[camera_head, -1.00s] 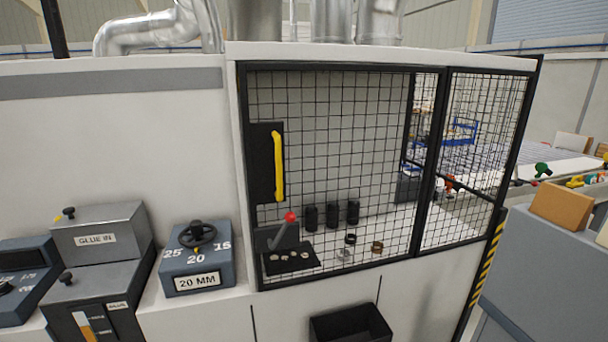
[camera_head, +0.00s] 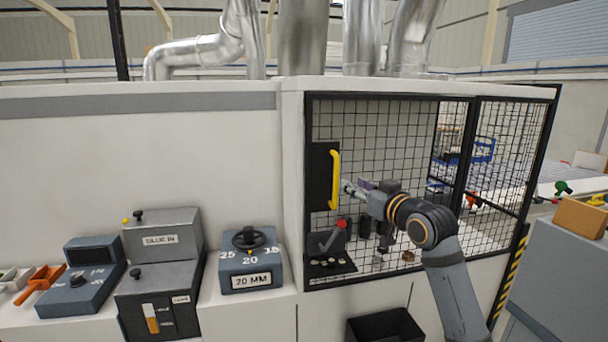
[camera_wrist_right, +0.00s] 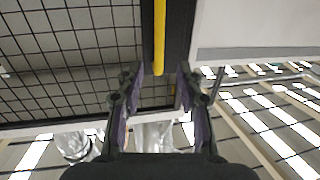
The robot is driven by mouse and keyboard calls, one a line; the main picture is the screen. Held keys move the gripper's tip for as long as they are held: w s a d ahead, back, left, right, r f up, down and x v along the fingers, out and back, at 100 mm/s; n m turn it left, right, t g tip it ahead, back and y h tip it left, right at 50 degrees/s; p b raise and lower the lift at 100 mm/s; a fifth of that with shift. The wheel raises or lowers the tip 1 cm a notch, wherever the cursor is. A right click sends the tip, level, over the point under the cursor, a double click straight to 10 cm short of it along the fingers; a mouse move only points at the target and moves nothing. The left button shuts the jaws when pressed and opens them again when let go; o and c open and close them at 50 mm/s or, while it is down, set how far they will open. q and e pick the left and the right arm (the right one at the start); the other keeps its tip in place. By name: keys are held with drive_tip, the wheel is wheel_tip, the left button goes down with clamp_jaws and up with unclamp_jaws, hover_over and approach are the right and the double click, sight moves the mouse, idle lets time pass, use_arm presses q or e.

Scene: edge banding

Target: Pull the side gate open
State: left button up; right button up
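The side gate (camera_head: 400,110) is a black-framed mesh panel on the front of the white machine, and it looks closed. Its yellow vertical handle (camera_head: 335,165) sits on a black plate at the gate's left side. My right gripper (camera_head: 347,187) is just right of the handle in the head view, at its lower half. In the right wrist view, my right gripper (camera_wrist_right: 156,82) is open, with its fingers apart on either side of the line of the yellow handle (camera_wrist_right: 159,40). I cannot tell whether they touch it. My left gripper is not in view.
Behind the mesh are a red-knobbed lever (camera_head: 333,237) and dark cylinders. Left of the gate stand a 20 MM dial box (camera_head: 250,265) and a GLUE IN unit (camera_head: 160,238). A black bin (camera_head: 385,328) is below the gate. A grey cabinet (camera_head: 553,270) stands at right.

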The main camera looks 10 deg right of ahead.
sight(338, 173)
drive_tip(key=p+x, duration=0.1)
drive_tip(key=x, duration=0.2)
drive_tip(key=p+x, duration=0.2)
drive_tip(key=x, duration=0.1)
drive_tip(key=r+p+x, duration=0.1)
drive_tip(key=p+x, duration=0.1)
drive_tip(key=x, duration=0.1)
drive_tip(key=shift+w+a, duration=0.15)
drive_tip(key=shift+w, duration=0.2)
drive_tip(key=shift+w+f, duration=0.2)
drive_tip(key=shift+w, duration=0.25)
drive_tip(key=shift+s, duration=0.1)
drive_tip(key=c, duration=0.4)
clamp_jaws()
